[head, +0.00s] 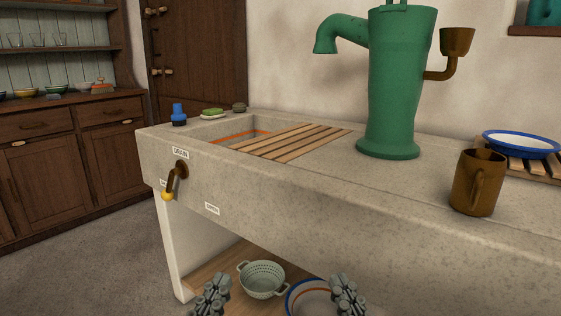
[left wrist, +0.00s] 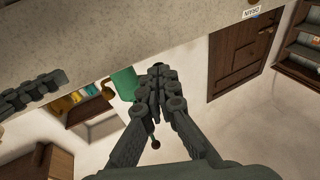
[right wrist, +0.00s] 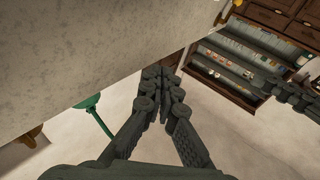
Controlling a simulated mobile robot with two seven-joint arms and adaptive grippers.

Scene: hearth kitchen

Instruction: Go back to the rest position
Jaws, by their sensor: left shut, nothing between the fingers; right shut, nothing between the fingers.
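My left gripper (head: 213,290) and my right gripper (head: 348,290) show at the bottom edge of the head view, apart from each other and in front of the stone sink. Both are shut and empty. The left wrist view shows my left gripper's fingers (left wrist: 160,75) together, with the stone slab beyond. The right wrist view shows my right gripper's fingers (right wrist: 160,76) together, close to the stone edge in the picture. Neither gripper visibly touches anything. The rest position itself is not marked in any view.
The stone sink (head: 330,225) spans the front, with a drain lever (head: 175,182), wooden slats (head: 290,141), green pump (head: 392,90), brown mug (head: 478,183) and blue-rimmed bowl (head: 521,145) on it. Below are a colander (head: 262,279) and a basin (head: 307,298). The floor at left is clear.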

